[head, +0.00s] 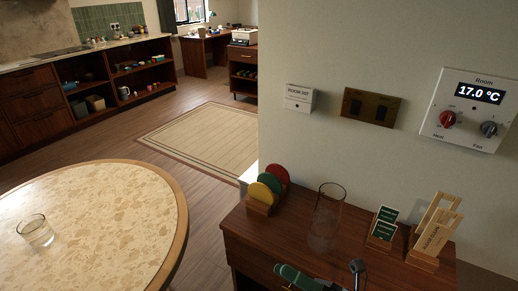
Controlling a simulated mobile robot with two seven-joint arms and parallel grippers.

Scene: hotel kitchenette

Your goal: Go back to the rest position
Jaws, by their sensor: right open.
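My right gripper (343,277) shows only in part at the bottom edge of the head view, in front of the wooden cabinet (330,252). Its dark tips are open, and I see nothing held between them. The rest of it is cut off by the frame. A dark green object (293,275) lies just left of it, partly cut off; I cannot tell whether they touch. My left gripper is out of view.
On the cabinet stand a coaster rack (261,208), a clear glass cylinder (326,220), small green cards (384,224) and a wooden tag holder (425,262). A round table (95,215) with a glass (36,231) is left. Floor (215,190) lies open between.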

